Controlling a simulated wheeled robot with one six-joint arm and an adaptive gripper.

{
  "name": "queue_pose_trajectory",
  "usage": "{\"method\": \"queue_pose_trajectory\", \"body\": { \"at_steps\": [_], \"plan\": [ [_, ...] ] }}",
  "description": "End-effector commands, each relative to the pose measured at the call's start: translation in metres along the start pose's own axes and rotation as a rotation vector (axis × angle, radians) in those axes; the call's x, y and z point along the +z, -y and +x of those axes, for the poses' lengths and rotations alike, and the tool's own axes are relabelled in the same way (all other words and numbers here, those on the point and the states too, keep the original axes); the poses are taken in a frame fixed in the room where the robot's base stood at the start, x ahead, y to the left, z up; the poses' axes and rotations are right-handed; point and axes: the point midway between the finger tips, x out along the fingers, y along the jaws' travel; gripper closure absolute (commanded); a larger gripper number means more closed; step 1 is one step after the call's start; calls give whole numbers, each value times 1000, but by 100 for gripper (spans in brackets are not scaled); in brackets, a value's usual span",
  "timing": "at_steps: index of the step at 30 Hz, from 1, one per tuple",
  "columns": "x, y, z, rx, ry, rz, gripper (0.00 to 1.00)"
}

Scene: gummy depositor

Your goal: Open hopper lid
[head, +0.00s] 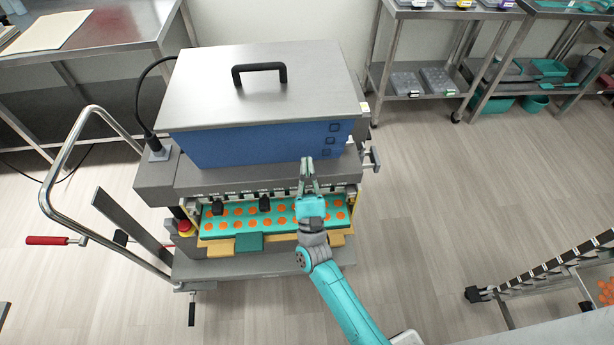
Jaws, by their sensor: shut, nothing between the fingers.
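The hopper lid (200,85) is a flat grey metal cover lying closed on the blue hopper (220,150) of the depositor. Its black bar handle (259,67) stands on top near the middle. My gripper (306,162) is shut and empty, in front of the hopper's blue front face toward its right side. It is to the right of and nearer than the handle, apart from it in the picture. Whether it touches the blue face cannot be told. My teal arm reaches up from the bottom and hides part of the depositor's front.
A teal mould tray (232,223) with orange gummies lies under the nozzles. A push-handle frame (50,190) with a red lever (46,240) stands left. A steel table (90,45) is behind left, and shelves (425,80) behind right. The right floor is clear toward a rack (545,270).

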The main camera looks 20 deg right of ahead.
Motion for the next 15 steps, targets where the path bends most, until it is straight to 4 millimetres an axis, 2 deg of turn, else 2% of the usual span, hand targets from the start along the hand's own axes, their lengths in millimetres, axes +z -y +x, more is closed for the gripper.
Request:
{"method": "queue_pose_trajectory", "body": {
  "at_steps": [1,8,15],
  "plan": [
    [0,0,11,-1,3,0,100],
    [1,0,52,-1,3,-1,100],
    [23,0,71,0,0,-1,100]
  ]
}}
